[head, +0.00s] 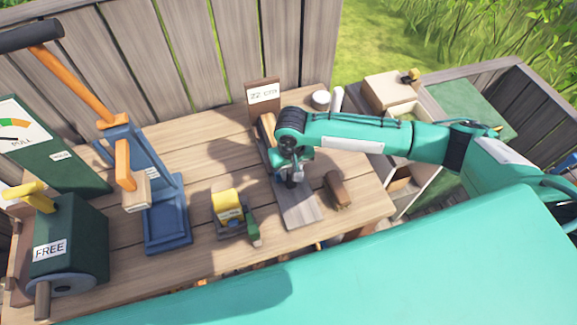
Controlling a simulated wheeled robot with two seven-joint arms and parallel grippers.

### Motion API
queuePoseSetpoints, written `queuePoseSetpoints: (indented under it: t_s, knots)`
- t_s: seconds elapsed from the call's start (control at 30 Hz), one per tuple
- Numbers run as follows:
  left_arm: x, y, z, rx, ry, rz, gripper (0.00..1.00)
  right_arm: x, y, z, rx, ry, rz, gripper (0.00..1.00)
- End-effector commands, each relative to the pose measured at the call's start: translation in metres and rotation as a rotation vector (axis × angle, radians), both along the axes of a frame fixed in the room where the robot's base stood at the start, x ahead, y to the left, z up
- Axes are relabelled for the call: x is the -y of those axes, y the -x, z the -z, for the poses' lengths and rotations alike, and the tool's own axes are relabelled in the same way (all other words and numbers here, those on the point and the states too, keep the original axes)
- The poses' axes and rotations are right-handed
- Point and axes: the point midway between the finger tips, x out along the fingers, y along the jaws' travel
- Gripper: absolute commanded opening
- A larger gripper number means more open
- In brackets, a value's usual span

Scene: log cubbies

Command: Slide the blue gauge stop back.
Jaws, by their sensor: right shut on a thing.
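The length gauge is a narrow grey plank (300,211) on the workbench, with an upright board at its back bearing a "22 cm" label (264,93). My right arm reaches in from the right over the gauge. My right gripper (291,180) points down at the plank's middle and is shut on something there. By its place this is the blue gauge stop, but the gripper and wrist hide it and I cannot make out its shape. A pale wooden strip (268,124) shows along the gauge behind the wrist. My left gripper is not in view.
A brown block (337,190) lies just right of the plank. A yellow-topped device (228,206) stands to its left. Further left are a blue stand with an orange lever (167,229) and a green "FREE" box (68,245). A fence closes the back; cubbies (402,187) stand right.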

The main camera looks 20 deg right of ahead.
Motion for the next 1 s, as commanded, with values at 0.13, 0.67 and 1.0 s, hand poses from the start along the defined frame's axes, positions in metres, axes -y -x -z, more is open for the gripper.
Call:
queuePoseSetpoints:
  t_s: [0.13, 0.67, 1.0]
  knots:
    - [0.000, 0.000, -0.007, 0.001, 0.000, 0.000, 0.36, 0.000, 0.005, -0.002, -0.001, 0.000, 0.000, 0.16]
    - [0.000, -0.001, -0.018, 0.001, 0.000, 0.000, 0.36, 0.001, 0.019, 0.000, -0.001, 0.001, 0.000, 0.16]
    - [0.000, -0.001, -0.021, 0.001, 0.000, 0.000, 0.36, 0.001, 0.021, -0.001, -0.001, 0.001, 0.000, 0.16]
